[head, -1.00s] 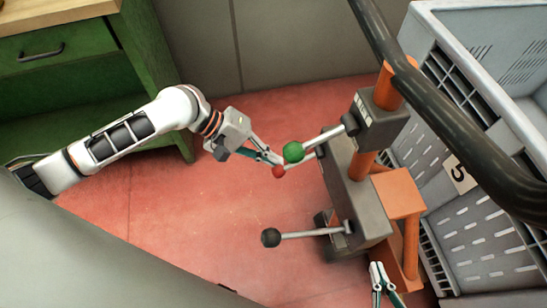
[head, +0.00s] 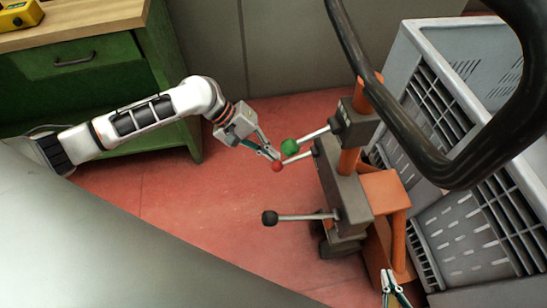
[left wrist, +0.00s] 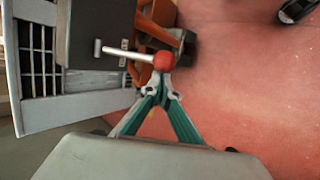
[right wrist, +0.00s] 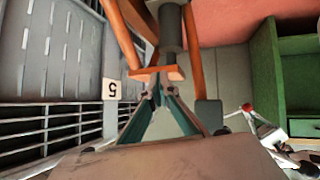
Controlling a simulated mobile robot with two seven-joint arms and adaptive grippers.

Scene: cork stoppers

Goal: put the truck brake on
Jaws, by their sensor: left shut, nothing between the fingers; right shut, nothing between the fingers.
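The truck (head: 345,200) is a grey and orange unit with three levers on its left side. The upper lever has a green knob (head: 290,146), the one below it a red knob (head: 277,166), and the lowest a black knob (head: 269,218). My left gripper (head: 275,156) is shut and empty, its tips right at the red knob. In the left wrist view the red knob (left wrist: 164,61) sits just beyond the fingertips (left wrist: 162,78); I cannot tell if they touch. My right gripper (head: 388,276) is shut and empty, low beside the orange frame (right wrist: 155,73).
A grey crate (head: 412,55) marked 5 stands right of the truck. The truck's thick black handle (head: 400,115) arches across the upper right. A green cabinet (head: 120,85) with a wooden top is at the upper left. Red floor (head: 200,200) is clear left of the levers.

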